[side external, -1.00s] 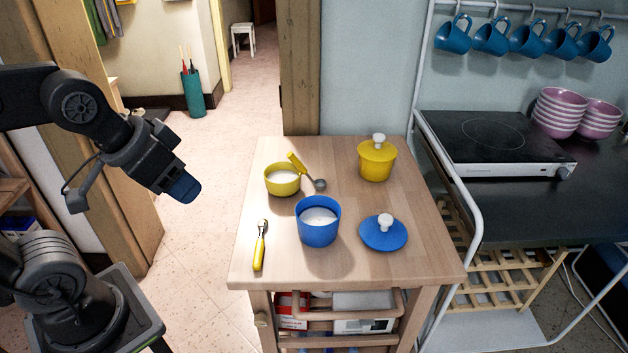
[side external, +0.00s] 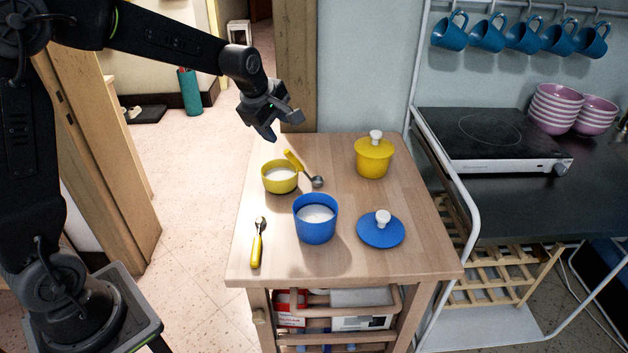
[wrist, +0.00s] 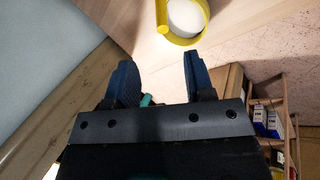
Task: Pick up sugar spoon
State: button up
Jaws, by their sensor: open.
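A spoon with a yellow handle (side external: 294,160) and a round metal bowl leans at the right side of the yellow sugar bowl (side external: 280,187), which holds white contents. A second yellow-handled spoon (side external: 257,249) lies flat at the table's front left. I cannot tell which one is the sugar spoon. My gripper (side external: 283,126) is open and empty, above and behind the yellow bowl. In the wrist view, the open fingers (wrist: 160,75) point toward the yellow bowl (wrist: 205,12) and a yellow handle (wrist: 162,14) at the top edge.
A blue pot (side external: 316,228) with white contents stands in front of the yellow bowl. A blue lid (side external: 378,234) and a lidded yellow pot (side external: 373,162) are on the right of the wooden table (side external: 345,264). A wooden post (side external: 297,75) rises behind.

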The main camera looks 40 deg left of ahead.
aim_at(290, 154)
jog(key=x, duration=1.3)
jog(key=shift+f, duration=0.25)
jog(key=shift+s, duration=0.1)
grip_shut()
